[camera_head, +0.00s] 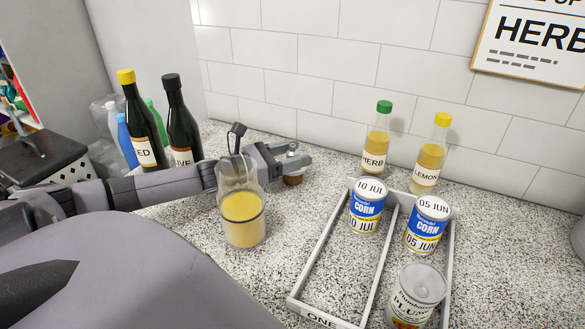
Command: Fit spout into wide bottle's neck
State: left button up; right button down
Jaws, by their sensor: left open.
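The wide bottle (243,218) is clear glass with yellow liquid and stands upright on the speckled counter. A dark spout (236,134) with a small flap shows at the top of its neck. It looks upright in the mouth, but I cannot tell how deep it sits. My left arm passes behind the bottle. My left gripper (294,156) is to the right of the neck, open, with nothing visible between its fingers. My right gripper is not in view.
A grey tray (378,276) holds two corn cans (367,208) and a plain-topped can (416,296). The herb bottle (376,143) and lemon bottle (432,157) stand behind it. Dark bottles (183,120) stand back left, near the wall. The counter between the wide bottle and tray is clear.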

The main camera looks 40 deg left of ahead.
pick_arm(q)
jog(key=c, duration=1)
jog(key=shift+r, duration=0.15)
